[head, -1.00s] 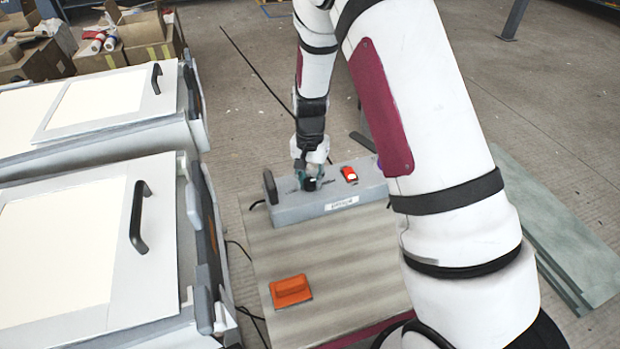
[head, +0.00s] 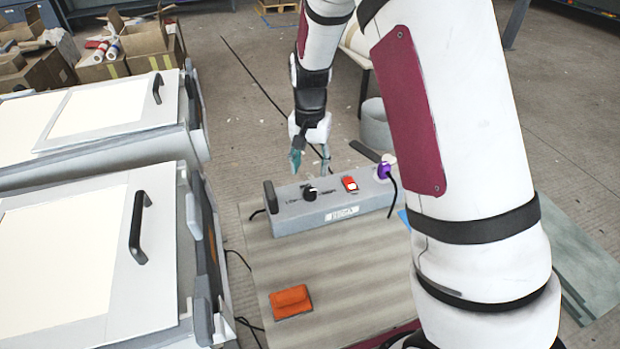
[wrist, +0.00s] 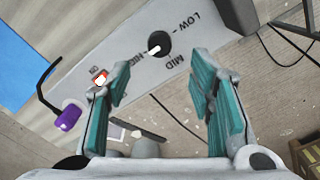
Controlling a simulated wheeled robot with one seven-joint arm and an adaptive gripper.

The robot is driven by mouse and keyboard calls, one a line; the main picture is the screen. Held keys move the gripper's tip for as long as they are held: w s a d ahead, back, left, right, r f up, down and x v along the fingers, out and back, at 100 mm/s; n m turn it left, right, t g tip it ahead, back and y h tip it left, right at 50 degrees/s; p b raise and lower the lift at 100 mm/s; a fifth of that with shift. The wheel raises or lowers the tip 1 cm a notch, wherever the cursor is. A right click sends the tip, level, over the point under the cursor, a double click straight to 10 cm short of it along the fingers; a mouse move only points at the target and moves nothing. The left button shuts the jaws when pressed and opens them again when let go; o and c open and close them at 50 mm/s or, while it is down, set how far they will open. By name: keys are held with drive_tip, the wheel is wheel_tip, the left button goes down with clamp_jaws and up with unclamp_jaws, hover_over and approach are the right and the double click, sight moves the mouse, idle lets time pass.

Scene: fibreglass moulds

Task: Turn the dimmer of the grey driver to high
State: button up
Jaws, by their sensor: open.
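The grey driver (head: 335,215) is a long box lying on the work surface. Its black round dimmer knob (head: 309,193) stands on top, left of the red switch. My gripper (head: 311,160) is open and empty, above and behind the knob in the head view. Its teal fingers (wrist: 160,68) are apart in the wrist view, and the knob lies beyond their tips, untouched.
A red switch (head: 350,184) and a purple plug with black cable (head: 383,171) are at the driver's right end. An orange block (head: 290,301) lies in front. Pale-topped units (head: 165,225) stand left.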

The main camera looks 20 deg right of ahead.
drive_tip(key=shift+r, duration=1.6)
drive_tip(key=s+r+n+t+p, duration=0.2)
drive_tip(key=s+r+n, duration=0.1)
drive_tip(key=s+r, duration=1.25)
drive_tip(key=s+r+n+t+p, duration=0.1)
drive_tip(key=s+r+n, duration=0.1)
drive_tip(key=s, duration=0.6)
drive_tip(key=s+r+n+t+p, duration=0.1)
drive_tip(key=s+r+n, duration=0.1)
drive_tip(key=s+r, duration=0.3)
drive_tip(key=s, duration=0.3)
drive_tip(key=shift+s+d, duration=0.2)
drive_tip(key=shift+s, duration=0.15)
drive_tip(key=shift+r, duration=0.1)
